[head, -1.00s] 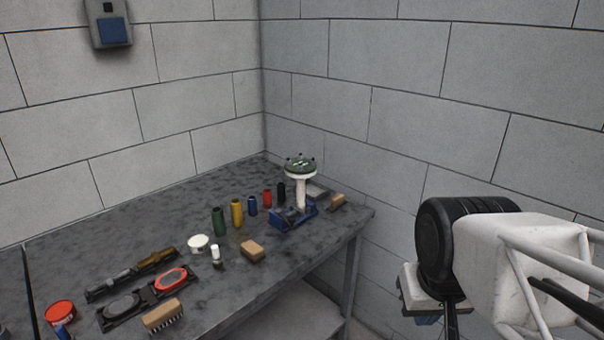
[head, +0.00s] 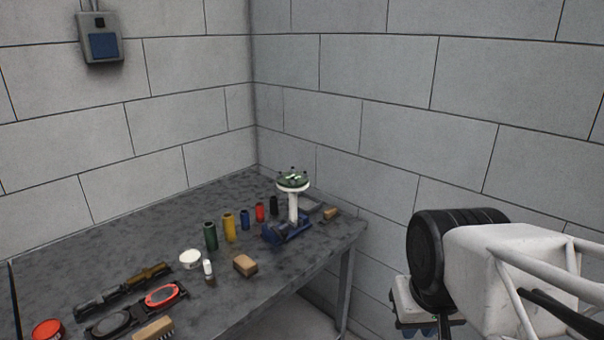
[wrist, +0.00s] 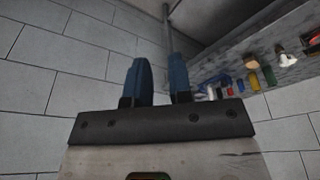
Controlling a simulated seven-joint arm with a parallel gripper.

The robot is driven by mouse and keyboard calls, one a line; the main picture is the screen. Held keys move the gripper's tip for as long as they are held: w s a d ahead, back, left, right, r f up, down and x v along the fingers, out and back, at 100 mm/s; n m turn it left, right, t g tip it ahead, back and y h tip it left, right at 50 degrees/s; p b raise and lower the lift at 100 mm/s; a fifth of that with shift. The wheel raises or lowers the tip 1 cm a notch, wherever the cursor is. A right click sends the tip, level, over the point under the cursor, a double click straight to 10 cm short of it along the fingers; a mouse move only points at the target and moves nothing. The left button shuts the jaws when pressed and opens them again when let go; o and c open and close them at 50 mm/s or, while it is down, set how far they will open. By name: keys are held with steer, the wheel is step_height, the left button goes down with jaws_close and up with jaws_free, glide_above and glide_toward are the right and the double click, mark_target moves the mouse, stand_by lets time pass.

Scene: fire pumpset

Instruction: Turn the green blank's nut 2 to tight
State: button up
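The green blank (head: 293,179) is a round green disc on top of a white flanged post (head: 293,206), held in a blue vise-like base (head: 283,234) at the bench's back right. Several small dark studs or nuts stand around its rim. They are too small to tell which is nut 2 or how tight any is. My gripper (head: 415,331) hangs at the lower right, off the bench and well apart from the blank. In the wrist view my gripper (wrist: 158,75) has two blue fingers spread apart with nothing between them.
On the bench (head: 225,305) stand green (head: 210,236), yellow (head: 229,228), blue, red and black cylinders. A brown block (head: 245,264), white round piece (head: 190,258), torch-like tool (head: 125,288), brush (head: 154,329) and red tin (head: 47,330) lie nearer. Block walls stand behind and right.

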steer(key=shift+o, duration=1.1)
steer(key=shift+w+r, duration=0.15)
steer(key=shift+w, duration=0.05)
steer(key=shift+o, duration=1)
steer(key=w+r+n, duration=0.2)
steer(key=w+r, duration=0.1)
steer(key=w, duration=0.4)
steer(key=w+a+r+n, duration=0.1)
steer(key=w+r, duration=0.3)
steer(key=w, duration=0.4)
steer(key=shift+a+r+n+g, duration=0.15)
steer(key=shift+a+n+g, duration=0.15)
steer(key=shift+n, duration=0.6)
steer(key=w+a+r+n, duration=0.2)
steer(key=w+n, duration=0.1)
steer(key=w, duration=0.6)
steer(key=w+a+r+n, duration=0.1)
steer(key=w+n, duration=0.1)
steer(key=w, duration=0.6)
steer(key=n+g, duration=0.2)
steer(key=n, duration=0.8)
glide_toward(305, 175)
steer(key=shift+w+d+f, duration=0.15)
steer(key=shift+d, duration=0.05)
steer(key=shift+w+a+f, duration=0.15)
steer(key=shift+w, duration=0.2)
steer(key=shift+f, duration=0.1)
steer(key=shift+f, duration=3.8)
